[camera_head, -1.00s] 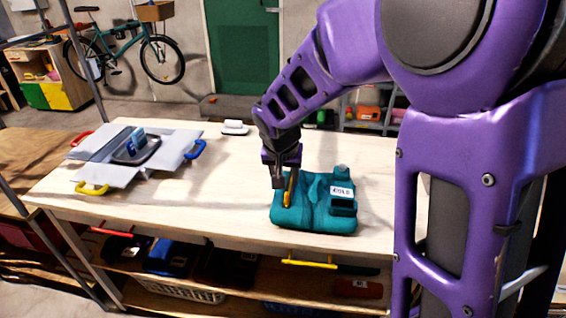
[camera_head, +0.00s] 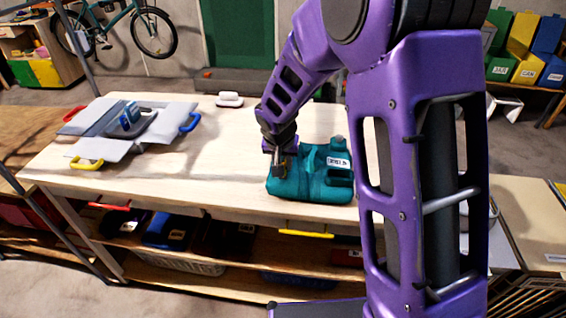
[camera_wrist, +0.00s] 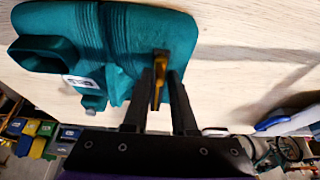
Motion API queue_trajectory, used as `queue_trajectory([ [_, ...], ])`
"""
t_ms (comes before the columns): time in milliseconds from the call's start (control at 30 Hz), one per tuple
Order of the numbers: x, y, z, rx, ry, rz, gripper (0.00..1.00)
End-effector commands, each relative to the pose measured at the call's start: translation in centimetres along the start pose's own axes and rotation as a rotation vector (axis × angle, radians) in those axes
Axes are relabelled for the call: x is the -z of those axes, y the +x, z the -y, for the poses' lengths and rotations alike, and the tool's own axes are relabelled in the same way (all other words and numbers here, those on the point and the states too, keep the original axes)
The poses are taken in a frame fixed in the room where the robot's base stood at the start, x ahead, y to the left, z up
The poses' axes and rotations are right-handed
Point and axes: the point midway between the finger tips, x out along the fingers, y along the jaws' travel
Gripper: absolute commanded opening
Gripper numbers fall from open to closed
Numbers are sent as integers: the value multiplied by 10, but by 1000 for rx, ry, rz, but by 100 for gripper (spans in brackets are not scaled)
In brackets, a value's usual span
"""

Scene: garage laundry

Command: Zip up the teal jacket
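The teal jacket (camera_head: 312,188) lies as a compact bundle near the front right of the wooden worktop. It fills the upper left of the wrist view (camera_wrist: 70,20), with ribbed folds and a white label. An orange-yellow pull (camera_wrist: 159,66) stands up near its edge. My gripper (camera_head: 281,172) is low over the jacket's left part, pointing down. In the wrist view its two dark fingers (camera_wrist: 163,82) stand on either side of the pull, very close to it. I cannot tell whether they press on it. The zip's teeth cannot be made out.
A small white item (camera_head: 230,99) sits at the back edge. The worktop (camera_head: 215,150) between them is clear.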

Motion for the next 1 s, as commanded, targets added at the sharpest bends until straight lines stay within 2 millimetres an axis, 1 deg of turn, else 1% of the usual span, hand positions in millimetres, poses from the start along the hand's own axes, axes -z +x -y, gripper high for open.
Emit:
queue_trajectory([
  [33, 0, 0, 0, 0, 0, 0, 14],
  [100, 0, 0, 0, 0, 0, 0, 2],
  [133, 0, 0, 0, 0, 0, 0, 0],
  [1000, 0, 0, 0, 0, 0, 0, 0],
])
